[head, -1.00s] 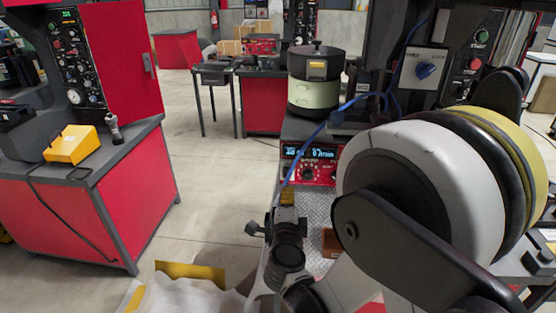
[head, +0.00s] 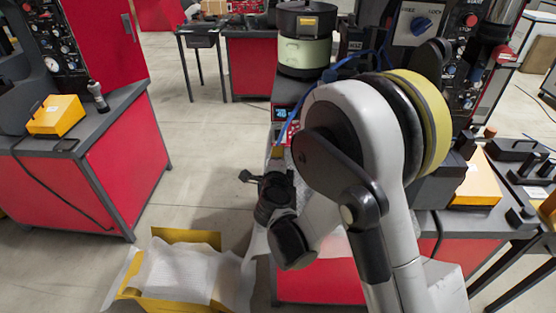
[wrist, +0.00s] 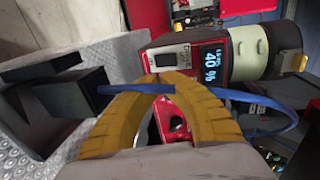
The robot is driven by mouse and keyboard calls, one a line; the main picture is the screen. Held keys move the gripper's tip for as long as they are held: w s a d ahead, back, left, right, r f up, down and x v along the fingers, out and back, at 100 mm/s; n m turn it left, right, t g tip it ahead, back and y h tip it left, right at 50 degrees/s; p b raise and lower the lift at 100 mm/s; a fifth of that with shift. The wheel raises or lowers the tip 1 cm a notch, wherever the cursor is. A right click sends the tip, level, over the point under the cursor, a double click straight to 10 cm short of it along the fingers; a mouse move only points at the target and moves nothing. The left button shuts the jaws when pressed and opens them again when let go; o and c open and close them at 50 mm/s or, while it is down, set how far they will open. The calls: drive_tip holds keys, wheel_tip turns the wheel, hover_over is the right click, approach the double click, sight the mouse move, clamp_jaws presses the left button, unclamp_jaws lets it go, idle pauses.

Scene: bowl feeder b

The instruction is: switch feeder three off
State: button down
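A feeder with a black top and pale green body (head: 305,45) stands behind my arm in the head view. A red controller with a lit display (head: 284,113) sits below it, mostly hidden by my arm. In the wrist view the red controller (wrist: 230,38) is close ahead, its display reading 40 %. My gripper (wrist: 165,84) has yellow fingers whose tips come together just in front of the controller. I see nothing clearly held. No feeder number is readable.
A blue cable (wrist: 125,89) crosses at my fingertips. A dark box-like part (wrist: 72,92) stands on a textured metal plate (wrist: 120,50). In the head view, a red bench with a yellow box (head: 57,115) is left, and an open carton (head: 180,275) lies on the floor.

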sight(280, 135)
drive_tip(key=w, duration=0.3)
drive_tip(key=w+b, duration=0.1)
drive_tip(key=w, duration=0.2)
drive_tip(key=shift+d+f, duration=0.1)
drive_tip(key=shift+f, duration=0.1)
drive_tip(key=shift+w+r, duration=0.15)
drive_tip(key=shift+w, duration=0.4)
drive_tip(key=shift+w+r+b, duration=0.15)
drive_tip(key=shift+w+b, duration=0.35)
drive_tip(key=shift+b, duration=0.1)
drive_tip(key=shift+r, duration=0.1)
drive_tip(key=shift+s, duration=0.2)
